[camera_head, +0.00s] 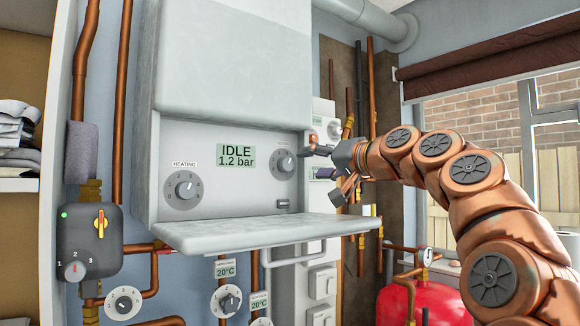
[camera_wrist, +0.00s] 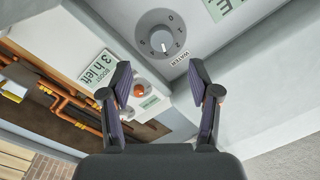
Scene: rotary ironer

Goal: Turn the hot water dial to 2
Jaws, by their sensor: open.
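The hot water dial (camera_head: 284,165) is a grey round knob on the right of the boiler's front panel, beside the display reading IDLE 1.2 bar. In the wrist view the dial (camera_wrist: 160,40) appears upside down, beyond my fingertips, with a WATER label next to it. Numbers ring its edge; I cannot tell for sure which one its pointer marks. My gripper (camera_head: 319,175) is open and empty, just right of the dial and apart from it. In the wrist view the gripper's two fingers (camera_wrist: 160,76) stand wide apart, with the dial ahead between them.
The heating dial (camera_head: 184,189) sits left on the same panel. A pale drop-down flap (camera_head: 245,233) juts out below the panel. A side unit (camera_head: 323,120) with small displays and copper pipes stand close behind my gripper. A red tank (camera_head: 430,303) is lower right.

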